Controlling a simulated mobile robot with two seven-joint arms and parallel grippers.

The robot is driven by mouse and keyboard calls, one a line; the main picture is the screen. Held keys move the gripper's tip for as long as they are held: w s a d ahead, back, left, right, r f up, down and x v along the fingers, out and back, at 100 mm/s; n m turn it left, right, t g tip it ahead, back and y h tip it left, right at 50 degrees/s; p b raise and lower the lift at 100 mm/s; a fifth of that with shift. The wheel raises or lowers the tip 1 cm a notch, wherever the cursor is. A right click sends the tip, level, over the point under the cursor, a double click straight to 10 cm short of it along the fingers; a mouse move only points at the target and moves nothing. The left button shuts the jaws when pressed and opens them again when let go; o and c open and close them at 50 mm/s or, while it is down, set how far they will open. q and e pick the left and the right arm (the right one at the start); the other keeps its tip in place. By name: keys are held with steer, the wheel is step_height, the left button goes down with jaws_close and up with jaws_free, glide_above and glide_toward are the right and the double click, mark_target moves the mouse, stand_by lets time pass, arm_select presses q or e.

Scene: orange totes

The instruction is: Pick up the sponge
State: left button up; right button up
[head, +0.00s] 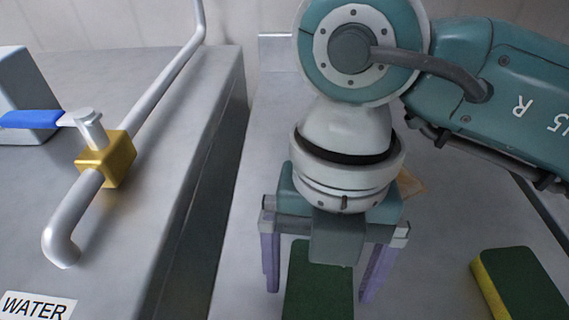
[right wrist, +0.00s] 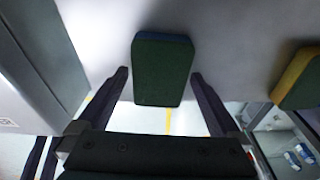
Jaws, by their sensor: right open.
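A dark green sponge (head: 318,288) lies on the grey surface at the bottom middle of the head view. In the right wrist view the same sponge (right wrist: 163,70) shows a blue edge at its top. My right gripper (head: 319,295) points down at it with its purple fingers open. One finger is on each side of the sponge, with gaps left and right; in the right wrist view the fingers (right wrist: 160,75) are apart from it. A second sponge (head: 522,284), green with a yellow side, lies to the right, also in the right wrist view (right wrist: 302,80). My left gripper is not in view.
At left a raised grey counter (head: 190,130) carries a pipe (head: 165,85) with a brass valve (head: 106,160), a blue handle (head: 32,119) and a WATER label (head: 37,306). A tan object (head: 410,184) is partly hidden behind my gripper. The surface between the sponges is clear.

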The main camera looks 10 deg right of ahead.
mark_target(320, 281)
steer(key=shift+c, duration=0.2)
steer(key=c, duration=1.1)
steer(key=shift+r+p, duration=2.4)
steer(key=shift+r, duration=7.55)
